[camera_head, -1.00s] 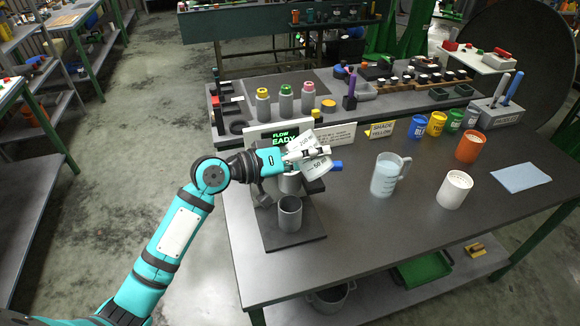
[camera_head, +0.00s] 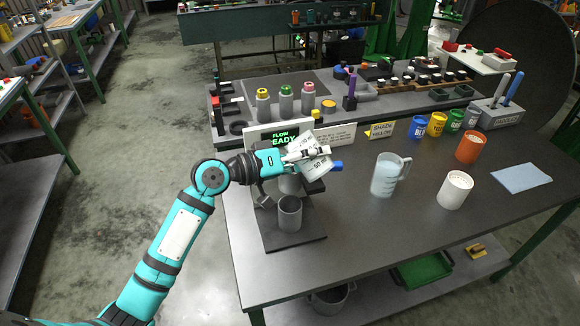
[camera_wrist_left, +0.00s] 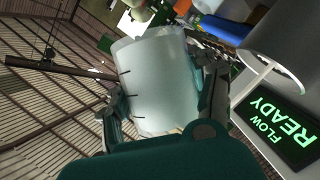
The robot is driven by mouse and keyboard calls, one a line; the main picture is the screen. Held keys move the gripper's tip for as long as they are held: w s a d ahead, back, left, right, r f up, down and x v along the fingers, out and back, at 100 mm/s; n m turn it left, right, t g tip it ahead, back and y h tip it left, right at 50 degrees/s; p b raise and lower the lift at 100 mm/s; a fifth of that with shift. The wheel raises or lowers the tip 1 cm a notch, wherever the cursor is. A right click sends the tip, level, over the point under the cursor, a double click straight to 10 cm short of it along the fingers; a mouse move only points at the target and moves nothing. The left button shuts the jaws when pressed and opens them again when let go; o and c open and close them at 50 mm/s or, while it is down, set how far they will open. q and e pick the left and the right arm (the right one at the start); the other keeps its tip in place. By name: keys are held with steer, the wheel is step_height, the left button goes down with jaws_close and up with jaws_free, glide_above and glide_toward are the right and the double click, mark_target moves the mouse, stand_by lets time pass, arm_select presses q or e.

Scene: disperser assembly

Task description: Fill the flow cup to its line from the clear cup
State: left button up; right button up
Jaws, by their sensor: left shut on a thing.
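My left gripper (camera_head: 304,153) is shut on the clear cup (camera_head: 317,167), a frosted cup with printed marks, and holds it tilted at the flow stand. In the left wrist view the cup (camera_wrist_left: 152,82) sits between the two fingers, with dark tick marks on its side. The flow cup (camera_head: 290,184) is a grey cylinder on the stand, partly hidden behind my gripper and the clear cup. A large grey cylinder (camera_wrist_left: 283,45) shows beside the held cup in the left wrist view. I cannot tell the liquid level in either cup. My right gripper is out of view.
A grey beaker (camera_head: 290,214) stands on the dark base plate below. A display (camera_head: 281,138) reads FLOW READY. A measuring jug (camera_head: 385,177), a white cup (camera_head: 455,190) and an orange can (camera_head: 469,148) stand to the right. The front right tabletop is clear.

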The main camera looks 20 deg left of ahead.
arm_select(q)
steer(key=shift+f+n+b, duration=0.15)
steer(key=shift+n+b, duration=0.15)
steer(key=shift+n, duration=0.1)
stand_by(1.3)
steer(key=shift+r+m+p, duration=0.6)
steer(key=shift+r+p, duration=0.2)
steer(key=shift+p, duration=0.05)
steer(key=shift+f+m+y, duration=0.45)
steer(key=shift+m+y, duration=0.15)
steer(key=shift+m, duration=0.3)
steer(key=shift+f, duration=0.25)
steer(key=m+y+p, duration=0.1)
steer(key=p, duration=0.1)
steer(key=r+m+p, duration=0.1)
steer(key=p, duration=0.1)
steer(key=m+y+p, duration=0.1)
steer(key=m, duration=0.1)
steer(key=shift+w+a+r+y+p, duration=0.2)
steer(key=shift+a+r+y+p, duration=0.1)
steer(key=shift+a+p, duration=0.1)
steer(key=shift+w+a+f+m+y, duration=0.1)
steer(key=shift+f+m+y, duration=0.15)
steer(key=shift+f+m, duration=0.15)
steer(key=shift+w+a+f+m+y, duration=0.1)
steer(key=shift+f+m+y, duration=0.2)
steer(key=shift+m, duration=0.1)
steer(key=shift+s+f, duration=0.1)
